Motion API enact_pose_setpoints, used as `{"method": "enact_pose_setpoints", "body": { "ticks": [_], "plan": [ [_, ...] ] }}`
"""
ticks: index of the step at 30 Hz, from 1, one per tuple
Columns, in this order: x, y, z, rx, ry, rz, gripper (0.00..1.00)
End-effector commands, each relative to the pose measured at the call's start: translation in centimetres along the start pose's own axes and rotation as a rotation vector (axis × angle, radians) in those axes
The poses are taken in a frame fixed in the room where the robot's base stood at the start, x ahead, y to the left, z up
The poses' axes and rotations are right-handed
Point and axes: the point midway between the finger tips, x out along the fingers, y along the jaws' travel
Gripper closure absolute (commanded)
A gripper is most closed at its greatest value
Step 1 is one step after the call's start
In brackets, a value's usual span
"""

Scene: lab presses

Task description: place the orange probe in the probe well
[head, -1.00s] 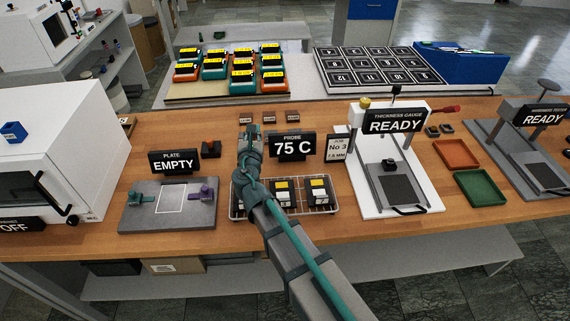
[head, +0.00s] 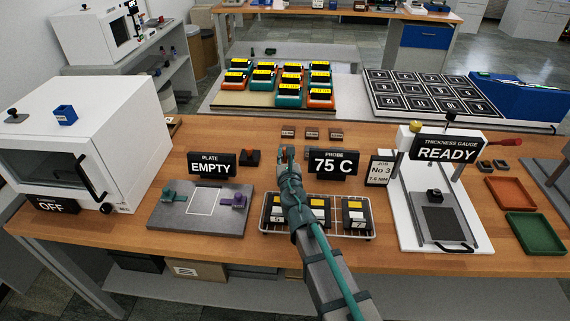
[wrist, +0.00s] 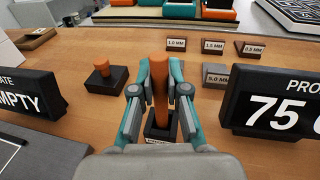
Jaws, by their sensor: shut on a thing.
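My gripper (wrist: 160,97) is shut on the orange probe (wrist: 160,85), an upright orange strip between its teal-tipped fingers. The probe's lower part meets a small dark block (wrist: 160,128) with a pale label; I cannot tell whether the probe is inside it or just in front of or above it. In the head view my gripper (head: 287,155) is left of the sign reading PROBE 75 C (head: 333,163), and the probe barely shows. Another dark block (wrist: 106,78) with an orange knob stands to the left, apart from the gripper.
The PLATE EMPTY sign (head: 211,164) stands behind a grey plate fixture (head: 168,217). A wire rack (head: 266,229) with dark blocks lies below my arm. Small labelled blocks (head: 312,133) are behind the gripper. The thickness gauge (head: 404,225) is to the right, a white oven (head: 130,120) left.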

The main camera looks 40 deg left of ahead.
Motion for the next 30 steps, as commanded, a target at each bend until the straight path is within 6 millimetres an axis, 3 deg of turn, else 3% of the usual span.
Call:
{"method": "enact_pose_setpoints", "body": {
  "ticks": [3, 15, 16, 20, 30],
  "plan": [
    [0.11, 0.00, -1.30, -0.001, 0.000, 0.000, 1.00],
    [0.12, 0.00, -1.59, 0.001, 0.000, 0.000, 1.00],
    [0.12, -0.01, -1.56, 0.001, 0.000, 0.000, 0.84],
    [0.12, -0.01, -1.45, 0.001, 0.000, 0.000, 0.63],
    [0.11, 0.00, -1.37, 0.001, 0.000, 0.000, 0.61]
  ]
}}
